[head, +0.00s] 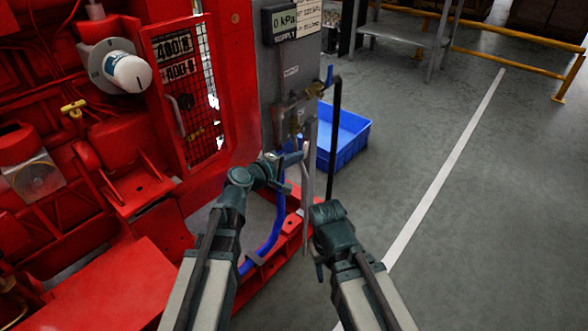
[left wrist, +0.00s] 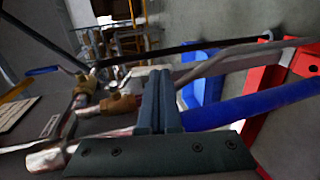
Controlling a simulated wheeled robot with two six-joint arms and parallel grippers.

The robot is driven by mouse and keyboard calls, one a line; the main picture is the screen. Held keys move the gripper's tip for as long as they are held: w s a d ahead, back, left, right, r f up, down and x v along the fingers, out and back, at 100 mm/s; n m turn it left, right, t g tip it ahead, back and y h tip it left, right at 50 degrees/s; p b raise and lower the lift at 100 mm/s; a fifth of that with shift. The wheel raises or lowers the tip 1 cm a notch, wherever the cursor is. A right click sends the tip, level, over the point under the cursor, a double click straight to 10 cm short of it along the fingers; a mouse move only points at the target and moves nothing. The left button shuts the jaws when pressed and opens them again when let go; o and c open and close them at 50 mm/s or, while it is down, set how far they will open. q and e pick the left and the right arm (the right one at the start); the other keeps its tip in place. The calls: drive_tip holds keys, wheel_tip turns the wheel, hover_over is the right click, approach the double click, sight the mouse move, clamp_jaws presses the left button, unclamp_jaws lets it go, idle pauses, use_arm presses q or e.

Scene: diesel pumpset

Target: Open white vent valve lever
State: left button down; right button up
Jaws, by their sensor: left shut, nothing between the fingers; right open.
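The white vent valve lever appears as a pale piece (head: 306,150) at the tip of my left gripper in the head view. In the left wrist view a pale lever end (left wrist: 146,72) shows just behind the fingers, beside a brass valve (left wrist: 120,103). My left gripper (head: 296,158) is shut and empty, its fingers (left wrist: 160,98) together and close to the lever; I cannot tell whether they touch it. My right gripper (head: 326,212) is open, lower and to the right, with its fingers mostly hidden.
A grey panel (head: 272,85) carries pipework, a gauge display (head: 279,22) and a blue-handled valve (head: 329,75). A black pipe (head: 335,130) stands right of it. A blue hose (head: 270,240) runs below. A blue crate (head: 345,135) sits behind. Red machinery (head: 140,185) fills the left; floor is clear at right.

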use_arm(q)
drive_tip(key=shift+w+d+f, duration=0.35)
drive_tip(key=shift+w+f, duration=0.05)
drive_tip(key=shift+w, duration=0.15)
use_arm(e)
drive_tip(key=shift+f, duration=0.4)
use_arm(q)
drive_tip(key=shift+d+b, duration=0.1)
drive_tip(key=shift+b, duration=0.2)
